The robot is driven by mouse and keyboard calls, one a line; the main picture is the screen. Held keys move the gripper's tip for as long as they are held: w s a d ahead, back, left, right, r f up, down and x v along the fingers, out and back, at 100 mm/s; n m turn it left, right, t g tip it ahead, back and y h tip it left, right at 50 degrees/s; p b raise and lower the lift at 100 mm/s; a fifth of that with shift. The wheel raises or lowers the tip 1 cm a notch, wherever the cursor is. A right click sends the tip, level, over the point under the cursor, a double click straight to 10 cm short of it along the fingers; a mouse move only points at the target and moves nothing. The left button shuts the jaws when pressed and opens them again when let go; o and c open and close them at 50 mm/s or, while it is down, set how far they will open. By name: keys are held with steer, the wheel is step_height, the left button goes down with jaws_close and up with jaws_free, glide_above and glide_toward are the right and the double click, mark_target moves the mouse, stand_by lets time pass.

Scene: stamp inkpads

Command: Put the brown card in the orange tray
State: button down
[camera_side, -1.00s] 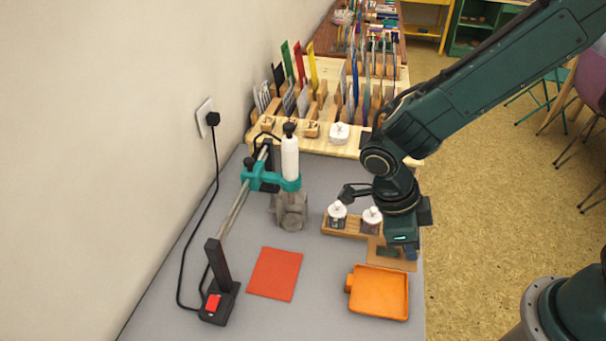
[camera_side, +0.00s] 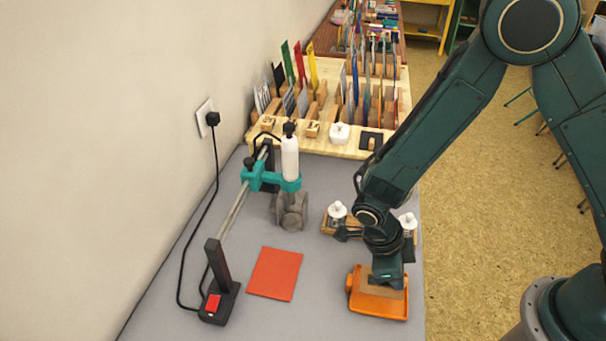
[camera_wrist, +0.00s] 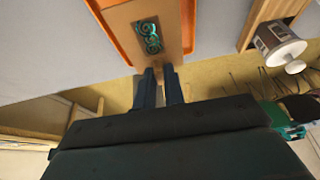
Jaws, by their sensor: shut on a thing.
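The brown card (camera_side: 372,286) is held by its edge in my gripper (camera_side: 387,282). It lies over the orange tray (camera_side: 378,306), within the tray's outline in the side view. In the wrist view the card (camera_wrist: 172,47) bears a dark green stamped pattern, and the tray's orange rim (camera_wrist: 126,50) shows beside it. My gripper (camera_wrist: 160,72) is shut on the card's near edge. I cannot tell whether the card touches the tray floor. My gripper hides part of the card and the tray's back edge in the side view.
A red sheet (camera_side: 274,274) lies left of the tray. White-capped bottles (camera_side: 337,212) stand on a wooden holder just behind my gripper. A teal clamp stand (camera_side: 268,178) and a black switch base (camera_side: 220,303) are at the left. Grey table is clear between sheet and tray.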

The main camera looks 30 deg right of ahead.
mark_target(371, 281)
steer(key=shift+f, duration=1.9)
steer(key=c, duration=1.5)
jaws_free()
steer(key=shift+f, duration=0.15)
steer(key=shift+r, duration=0.25)
steer(key=v, duration=1.2)
steer(key=shift+s, duration=0.1)
steer(key=shift+d, duration=0.1)
